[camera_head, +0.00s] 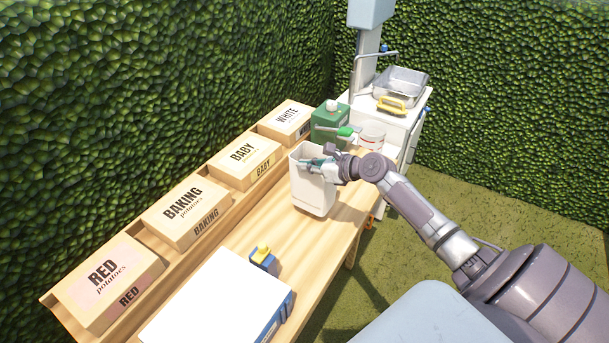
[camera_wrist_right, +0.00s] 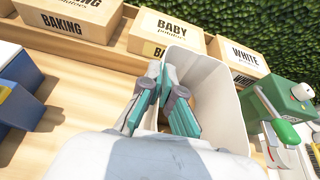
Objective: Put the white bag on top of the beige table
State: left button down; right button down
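The white bag (camera_head: 314,194), an open-topped white container, is upright at the far right part of the beige wooden table (camera_head: 334,238). I cannot tell whether its base touches the tabletop. It also shows in the right wrist view (camera_wrist_right: 222,100), with its open mouth facing the camera. My right gripper (camera_head: 312,162) is at the bag's top rim. In the right wrist view its two teal fingers (camera_wrist_right: 164,80) come together at the near left wall of the bag and appear closed on it. My left gripper is not in view.
Potato boxes, such as the BABY box (camera_head: 244,160), line the table's back edge. A blue-and-white box (camera_head: 222,300) lies in front. Bare tabletop lies between (camera_head: 262,220).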

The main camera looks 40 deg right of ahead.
jog(key=shift+w+a, duration=0.1)
jog(key=shift+w, duration=0.15)
jog(key=shift+f, duration=2.05)
jog(key=c, duration=1.8)
grip_release()
jog(key=shift+s+f, duration=0.15)
jog(key=o, duration=0.5)
jog(key=b, duration=0.1)
send_near(306, 176)
jog(key=s, duration=0.2)
jog(key=shift+w+d+r, duration=0.2)
jog(key=shift+r, duration=0.1)
